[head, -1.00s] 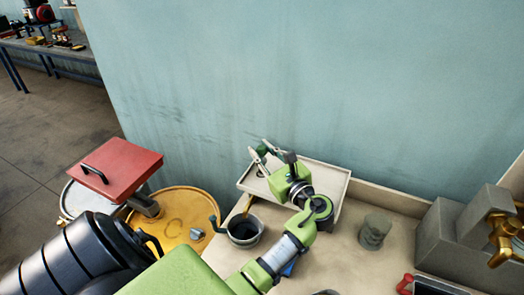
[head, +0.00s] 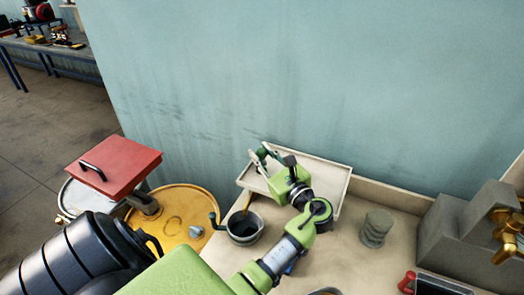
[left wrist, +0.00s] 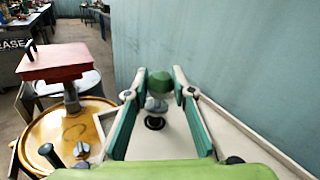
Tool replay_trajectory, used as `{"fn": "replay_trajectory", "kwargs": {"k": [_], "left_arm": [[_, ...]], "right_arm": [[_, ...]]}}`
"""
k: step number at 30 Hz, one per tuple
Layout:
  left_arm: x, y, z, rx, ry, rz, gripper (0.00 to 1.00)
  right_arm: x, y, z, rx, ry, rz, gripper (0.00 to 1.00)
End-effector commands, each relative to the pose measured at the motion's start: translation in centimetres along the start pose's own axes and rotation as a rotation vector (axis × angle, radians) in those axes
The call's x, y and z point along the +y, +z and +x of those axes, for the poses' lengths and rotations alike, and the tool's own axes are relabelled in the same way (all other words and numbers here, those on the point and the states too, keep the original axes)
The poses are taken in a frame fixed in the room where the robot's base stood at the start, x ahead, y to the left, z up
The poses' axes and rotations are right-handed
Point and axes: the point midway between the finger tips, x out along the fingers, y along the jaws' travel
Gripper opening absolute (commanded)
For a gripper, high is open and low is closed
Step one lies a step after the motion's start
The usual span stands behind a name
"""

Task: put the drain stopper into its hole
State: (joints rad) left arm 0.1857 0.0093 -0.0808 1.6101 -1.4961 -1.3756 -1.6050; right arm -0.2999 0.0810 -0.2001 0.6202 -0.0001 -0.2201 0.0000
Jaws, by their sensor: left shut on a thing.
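The drain stopper (left wrist: 160,84) has a dark green knob and a paler stem, and it stands between the fingers of my left gripper (left wrist: 155,86) in the left wrist view. My left gripper (head: 260,154) is shut on it above the left part of the pale tray (head: 335,174) in the head view. A dark ring-shaped hole (left wrist: 155,124) shows close by the stopper's lower end in the left wrist view. I cannot tell whether the stopper's end is in it. My right gripper is not in view.
A grey pot (head: 245,240) stands in front of the tray. A yellow drum (head: 172,232) and a red lid-like plate (head: 114,161) are at the left. A grey stepped cylinder (head: 376,229) stands right of my arm. The wall is close behind the tray.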

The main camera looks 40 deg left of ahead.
Motion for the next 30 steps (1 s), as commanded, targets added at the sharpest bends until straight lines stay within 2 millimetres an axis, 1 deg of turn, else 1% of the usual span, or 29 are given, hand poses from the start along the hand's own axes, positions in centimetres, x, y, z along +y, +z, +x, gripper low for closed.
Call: {"fn": "replay_trajectory", "kwargs": {"k": [8, 9, 10, 11, 20, 22, 26, 30], "left_arm": [[0.1, -0.7, 0.0, -0.001, 0.0, -0.001, 0.0], [0.1, -0.7, 0.0, -0.001, 0.0, -0.001, 0.31], [0.1, -0.7, 0.0, 0.0, 0.0, -0.001, 0.39], [0.1, -0.7, 0.0, 0.0, 0.0, 0.0, 0.43], [0.2, -0.9, -0.1, 0.004, 0.001, 0.002, 0.43], [0.2, -0.9, -0.3, 0.004, 0.0, 0.003, 0.43], [0.2, -1.1, -1.9, 0.009, -0.001, 0.003, 0.43], [0.2, -1.0, -4.4, 0.008, -0.002, 0.002, 0.43]], "right_arm": [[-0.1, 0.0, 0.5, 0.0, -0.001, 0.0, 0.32], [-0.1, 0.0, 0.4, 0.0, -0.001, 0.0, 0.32], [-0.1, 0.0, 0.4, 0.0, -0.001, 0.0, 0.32], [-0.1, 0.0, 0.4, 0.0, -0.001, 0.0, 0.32], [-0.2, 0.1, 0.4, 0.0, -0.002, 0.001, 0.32], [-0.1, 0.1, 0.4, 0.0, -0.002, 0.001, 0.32], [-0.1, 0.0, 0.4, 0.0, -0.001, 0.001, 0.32], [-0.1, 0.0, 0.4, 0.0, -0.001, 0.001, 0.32]]}}
